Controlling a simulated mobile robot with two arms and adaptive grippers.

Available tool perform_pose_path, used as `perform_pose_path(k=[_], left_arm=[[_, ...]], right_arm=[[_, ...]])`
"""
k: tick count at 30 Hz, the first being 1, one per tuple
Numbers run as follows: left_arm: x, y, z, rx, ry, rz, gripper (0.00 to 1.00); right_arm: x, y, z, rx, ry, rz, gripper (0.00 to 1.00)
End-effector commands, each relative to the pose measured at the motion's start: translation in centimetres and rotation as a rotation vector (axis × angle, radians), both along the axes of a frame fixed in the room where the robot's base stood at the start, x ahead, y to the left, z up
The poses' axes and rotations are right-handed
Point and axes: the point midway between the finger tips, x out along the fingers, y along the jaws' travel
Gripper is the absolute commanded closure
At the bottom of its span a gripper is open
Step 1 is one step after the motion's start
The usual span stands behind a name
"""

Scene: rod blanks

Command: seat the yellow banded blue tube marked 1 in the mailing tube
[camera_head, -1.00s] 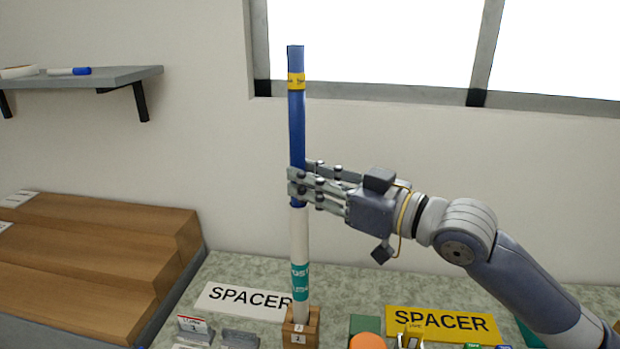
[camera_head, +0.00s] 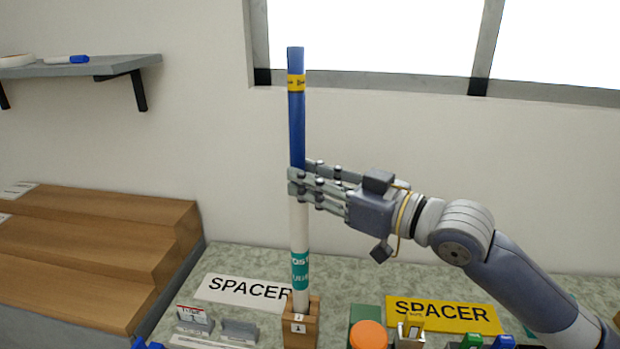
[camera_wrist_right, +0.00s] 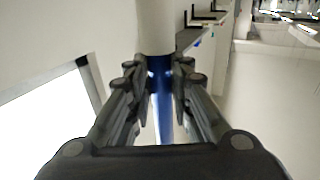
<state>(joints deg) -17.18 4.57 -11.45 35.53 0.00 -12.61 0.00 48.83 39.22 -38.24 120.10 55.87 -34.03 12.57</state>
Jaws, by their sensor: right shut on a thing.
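The blue tube (camera_head: 297,125) with a yellow band (camera_head: 296,82) near its top stands upright. Its number cannot be read. My right gripper (camera_head: 296,183) is shut on its lower part, and the wrist view shows the blue tube (camera_wrist_right: 161,95) between the fingers. Directly below is the white mailing tube (camera_head: 299,235) with a teal label, standing upright in a wooden block (camera_head: 300,328) marked 2. The blue tube is in line with it, and its lower end appears to be inside the white tube's mouth, partly hidden by my fingers. My left gripper is not in view.
A white SPACER sign (camera_head: 245,289) and a yellow SPACER sign (camera_head: 443,315) lie on the bench. Near the block stand an orange round top (camera_head: 368,335), a green block (camera_head: 363,318) and a small card (camera_head: 194,318). Wooden steps (camera_head: 90,250) are at left.

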Motion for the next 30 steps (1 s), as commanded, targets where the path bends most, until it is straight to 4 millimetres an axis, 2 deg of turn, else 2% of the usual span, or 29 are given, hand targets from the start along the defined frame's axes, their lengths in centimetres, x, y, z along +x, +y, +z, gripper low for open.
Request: perform_pose_path(k=[7, 8, 10, 23, 30], left_arm=[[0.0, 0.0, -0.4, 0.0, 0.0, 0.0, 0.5], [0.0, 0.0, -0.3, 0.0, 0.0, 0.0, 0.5], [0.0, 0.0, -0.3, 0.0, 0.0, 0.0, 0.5], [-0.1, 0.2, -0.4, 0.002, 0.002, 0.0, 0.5], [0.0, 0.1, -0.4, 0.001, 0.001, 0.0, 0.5]], right_arm=[[0.0, 0.0, -0.8, -0.001, 0.001, 0.0, 1.0], [0.0, 0.0, -0.7, -0.001, 0.001, 0.0, 0.73], [0.0, 0.0, -0.7, -0.002, 0.003, 0.0, 0.57], [-0.1, -0.3, -1.1, -0.007, 0.009, -0.002, 0.57], [-1.9, -2.7, -1.2, -0.009, 0.01, -0.004, 0.57]])
